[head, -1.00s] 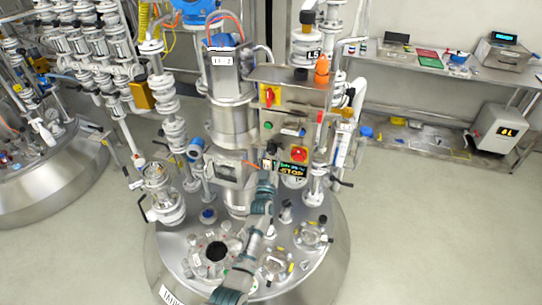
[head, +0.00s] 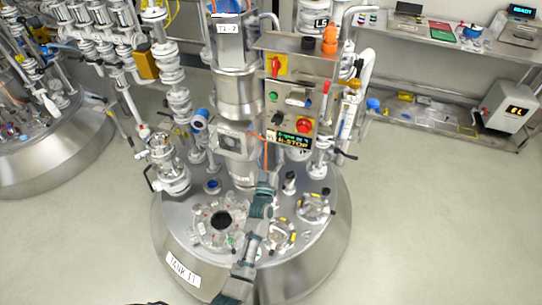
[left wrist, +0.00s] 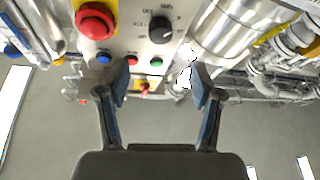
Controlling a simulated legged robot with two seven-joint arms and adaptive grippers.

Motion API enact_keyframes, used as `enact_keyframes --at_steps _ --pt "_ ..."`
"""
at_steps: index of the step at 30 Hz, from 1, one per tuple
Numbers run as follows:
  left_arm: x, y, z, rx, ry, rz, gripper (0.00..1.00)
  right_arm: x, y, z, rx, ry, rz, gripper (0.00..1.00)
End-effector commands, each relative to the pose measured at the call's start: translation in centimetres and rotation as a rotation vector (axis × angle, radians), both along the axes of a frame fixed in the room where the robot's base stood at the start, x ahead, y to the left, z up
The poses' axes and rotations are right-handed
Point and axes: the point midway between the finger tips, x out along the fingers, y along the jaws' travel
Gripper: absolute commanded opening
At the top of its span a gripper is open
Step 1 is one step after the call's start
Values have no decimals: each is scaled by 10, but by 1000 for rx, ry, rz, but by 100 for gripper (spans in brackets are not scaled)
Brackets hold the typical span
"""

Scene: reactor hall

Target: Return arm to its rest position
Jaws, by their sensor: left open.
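My left arm reaches up over the tank lid in the head view, and its gripper (head: 264,178) is just below the control panel (head: 297,68). In the left wrist view the same gripper (left wrist: 160,85) has its two fingers spread apart with nothing between them. Beyond the fingertips is the panel, with a large red button (left wrist: 96,20), a black selector knob (left wrist: 160,30) and small blue, red and green buttons. In the head view the red button (head: 304,125) sits above a display (head: 290,141) showing E-STOP. My right gripper is not in view.
The steel tank (head: 180,247) carries an open black port (head: 221,220), glass fittings and upright pipes close around my arm. Another tank (head: 60,155) stands at the left. A shelf (head: 455,45) with devices runs along the right wall. The floor at the right is clear.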

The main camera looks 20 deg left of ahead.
Motion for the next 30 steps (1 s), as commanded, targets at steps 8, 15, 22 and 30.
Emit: enact_keyframes --at_steps 8,15,22,30 --pt "-9 -1 -3 0 -1 0 66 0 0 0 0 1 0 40" --pt "-8 -1 -3 -1 -1 0 66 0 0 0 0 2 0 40" --pt "-9 -4 -19 6 33 -9 66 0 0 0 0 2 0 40" --pt "-31 -24 -159 63 330 -95 66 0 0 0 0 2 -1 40"
